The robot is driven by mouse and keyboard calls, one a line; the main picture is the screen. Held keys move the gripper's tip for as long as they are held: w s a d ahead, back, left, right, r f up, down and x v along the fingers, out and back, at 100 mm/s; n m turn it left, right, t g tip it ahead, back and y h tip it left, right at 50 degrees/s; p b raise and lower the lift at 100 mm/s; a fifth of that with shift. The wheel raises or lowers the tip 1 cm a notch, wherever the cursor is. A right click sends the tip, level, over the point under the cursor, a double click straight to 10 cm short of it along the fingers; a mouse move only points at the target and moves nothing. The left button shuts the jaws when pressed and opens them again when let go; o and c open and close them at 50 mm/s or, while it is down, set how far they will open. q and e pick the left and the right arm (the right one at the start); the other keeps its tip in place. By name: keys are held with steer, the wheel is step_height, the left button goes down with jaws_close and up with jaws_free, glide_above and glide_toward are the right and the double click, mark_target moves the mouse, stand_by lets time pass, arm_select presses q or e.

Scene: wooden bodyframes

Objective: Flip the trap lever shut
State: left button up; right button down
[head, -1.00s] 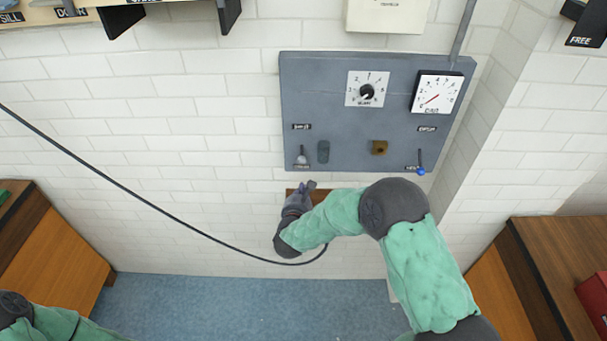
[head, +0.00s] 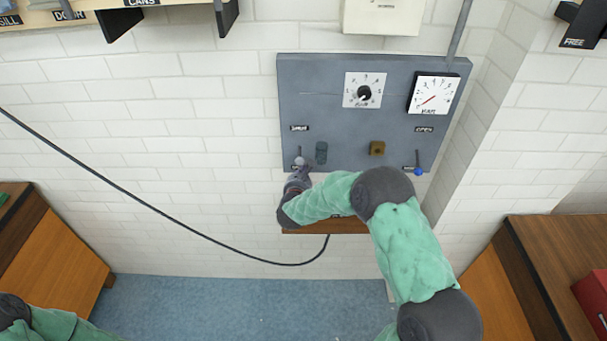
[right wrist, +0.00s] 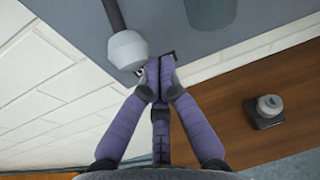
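A lever with a grey knob (head: 300,160) hangs down at the lower left of the grey wall panel (head: 350,145). Small labels sit above and below it, too small to read surely. In the right wrist view the grey knob (right wrist: 127,48) hangs on a dark rod at the upper left. My right gripper (head: 302,172) is just below this lever in the head view. In the right wrist view its purple fingers (right wrist: 158,72) are drawn together at the tips, with nothing seen between them. The knob is just left of the fingertips; contact cannot be told. My left gripper is out of view.
The panel also bears a blue-knobbed lever (head: 419,171), a brown block (head: 377,148), a dial (head: 363,91) and a gauge (head: 434,94). A wooden shelf (head: 345,226) juts out below. A black cable (head: 150,199) hangs at the left. Wooden cabinets stand at both sides.

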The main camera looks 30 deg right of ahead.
steer(key=shift+a+r, duration=0.1)
steer(key=shift+r, duration=0.15)
stand_by(0.3)
